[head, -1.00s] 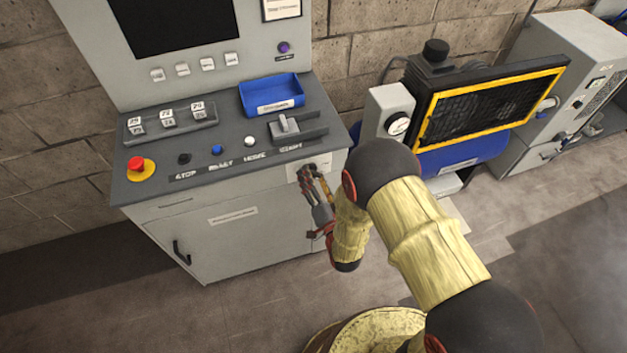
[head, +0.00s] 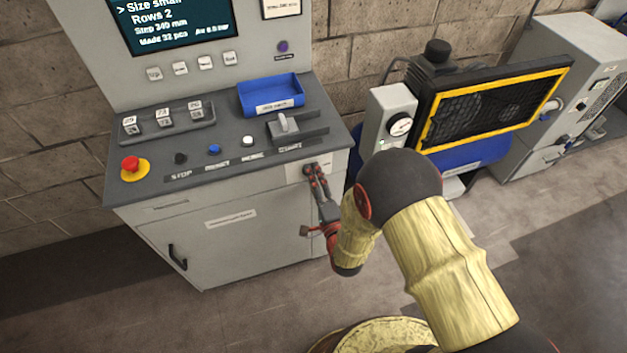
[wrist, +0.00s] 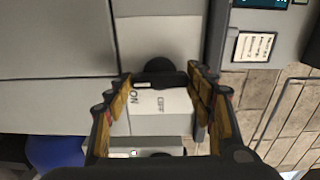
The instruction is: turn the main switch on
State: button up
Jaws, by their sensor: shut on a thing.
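The main switch is a black knob (wrist: 160,76) with a bar-shaped grip on a pale plate marked ON and OFF (wrist: 160,103), in the middle of the wrist view. In the head view, the switch's plate (head: 326,159) is at the upper right of the console's front, and my gripper hides the knob. My gripper (head: 312,170) is at the plate; its fingers stand on both sides of the knob's bar in the wrist view (wrist: 161,80), shut on it. The console's screen (head: 178,22) is lit and shows text.
The grey console (head: 250,235) carries a red stop button (head: 131,164), a blue tray (head: 271,96) and a grey lever (head: 285,124) on its top. A blue compressor with a yellow-framed grille (head: 495,105) stands to the right. The floor before the console is clear.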

dwell(0.4)
jog(key=o, duration=1.1)
jog(key=shift+o, duration=0.3)
jog(key=v, duration=0.7)
jog(key=shift+s, duration=0.25)
jog(key=shift+d, duration=0.1)
